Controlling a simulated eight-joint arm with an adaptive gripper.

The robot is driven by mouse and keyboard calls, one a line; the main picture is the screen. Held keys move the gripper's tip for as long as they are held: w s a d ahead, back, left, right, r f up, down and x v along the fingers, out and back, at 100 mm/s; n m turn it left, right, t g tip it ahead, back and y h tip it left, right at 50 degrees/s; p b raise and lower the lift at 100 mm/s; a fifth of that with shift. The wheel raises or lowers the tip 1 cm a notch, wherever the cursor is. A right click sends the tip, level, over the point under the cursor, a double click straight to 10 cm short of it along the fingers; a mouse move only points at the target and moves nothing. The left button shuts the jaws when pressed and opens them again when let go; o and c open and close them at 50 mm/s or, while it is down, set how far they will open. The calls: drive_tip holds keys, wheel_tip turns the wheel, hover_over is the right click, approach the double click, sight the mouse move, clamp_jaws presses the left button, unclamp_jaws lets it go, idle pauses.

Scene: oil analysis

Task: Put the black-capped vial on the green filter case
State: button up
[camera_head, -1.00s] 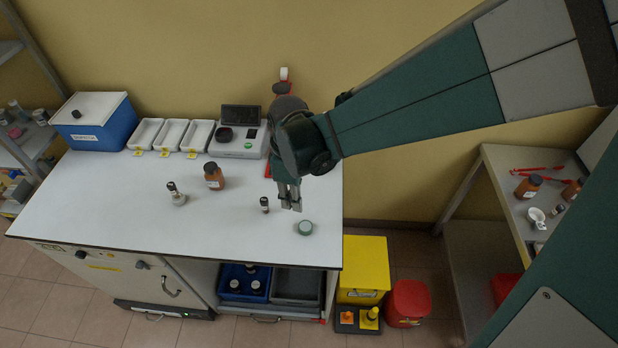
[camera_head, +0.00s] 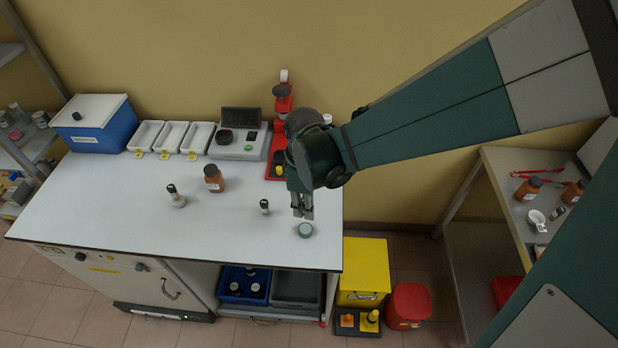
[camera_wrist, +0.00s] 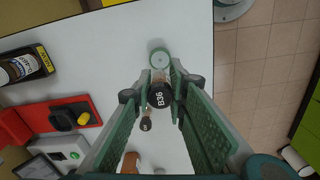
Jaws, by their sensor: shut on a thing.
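My gripper (camera_head: 303,214) is above the right end of the white table, just behind and above the round green filter case (camera_head: 305,230). In the wrist view, my gripper (camera_wrist: 162,90) is shut on a black-capped vial (camera_wrist: 160,97) marked B36, cap toward the camera. The green filter case also shows in the wrist view (camera_wrist: 159,57), just beyond the vial's lower end. I cannot tell whether they touch. In the head view the held vial is mostly hidden by the fingers. A second black-capped vial (camera_head: 264,208) stands on the table left of my gripper.
Another dark-capped vial (camera_head: 177,196) and a brown bottle (camera_head: 213,178) stand farther left. A red stand (camera_head: 284,98), a grey instrument (camera_head: 240,145), white trays (camera_head: 172,135) and a blue box (camera_head: 92,125) line the back. The table's right edge is close to the case.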

sight(306, 228)
drive_tip(key=shift+f, duration=2)
drive_tip(key=shift+f, duration=0.1)
drive_tip(key=shift+f, duration=2)
drive_tip(key=shift+f+b, duration=0.2)
drive_tip(key=shift+b, duration=0.3)
drive_tip(key=o, duration=0.9)
drive_tip(key=shift+c, duration=0.2)
drive_tip(key=shift+r+p, duration=0.25)
drive_tip(key=shift+p, duration=0.05)
drive_tip(key=shift+r+p, duration=0.4)
drive_tip(key=shift+r, duration=5.55)
